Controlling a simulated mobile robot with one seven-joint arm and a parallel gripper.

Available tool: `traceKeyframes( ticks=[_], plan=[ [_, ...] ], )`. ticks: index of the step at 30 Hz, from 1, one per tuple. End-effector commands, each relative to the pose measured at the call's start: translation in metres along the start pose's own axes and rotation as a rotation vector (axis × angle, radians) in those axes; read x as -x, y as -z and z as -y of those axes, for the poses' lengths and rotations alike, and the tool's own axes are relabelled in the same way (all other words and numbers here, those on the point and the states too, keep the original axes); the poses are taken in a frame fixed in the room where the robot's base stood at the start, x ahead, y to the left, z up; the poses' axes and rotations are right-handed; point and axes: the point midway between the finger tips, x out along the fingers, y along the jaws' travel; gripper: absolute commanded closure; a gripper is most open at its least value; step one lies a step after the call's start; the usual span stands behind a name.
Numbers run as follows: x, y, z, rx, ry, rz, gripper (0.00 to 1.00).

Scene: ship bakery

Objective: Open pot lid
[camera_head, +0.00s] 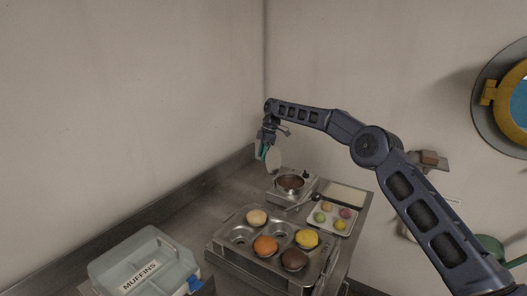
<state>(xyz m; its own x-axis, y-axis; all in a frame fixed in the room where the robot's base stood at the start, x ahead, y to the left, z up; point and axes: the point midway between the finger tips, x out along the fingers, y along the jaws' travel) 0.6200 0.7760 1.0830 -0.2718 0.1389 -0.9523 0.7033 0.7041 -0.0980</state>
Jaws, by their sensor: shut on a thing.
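The pot (291,183) is a small metal pot with brown contents, standing uncovered on a metal unit at the back of the counter. Its lid (274,160) is a pale disc, tilted nearly upright in the air just above and left of the pot. My gripper (263,152) is shut on the lid and holds it clear of the pot. The fingers are small in the picture and partly hidden by the lid.
A muffin tin (262,270) with several muffins stands in front of the pot. A small tray (333,231) of coloured rounds is right of it. A clear box labelled MUFFINS (165,246) is at front left. A wall is close behind the gripper.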

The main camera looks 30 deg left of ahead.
Motion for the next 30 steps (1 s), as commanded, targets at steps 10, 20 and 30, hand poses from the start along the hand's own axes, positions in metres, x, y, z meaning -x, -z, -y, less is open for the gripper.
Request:
traceKeyframes(
  ticks=[10, 20, 30],
  plan=[
    [0.003, -0.009, -0.003, -0.008, -0.006, 0.005, 0.58],
    [0.015, -0.008, -0.004, -0.008, -0.013, 0.003, 0.58],
    [0.074, -0.003, -0.003, -0.005, -0.014, -0.001, 0.58]
  ],
)
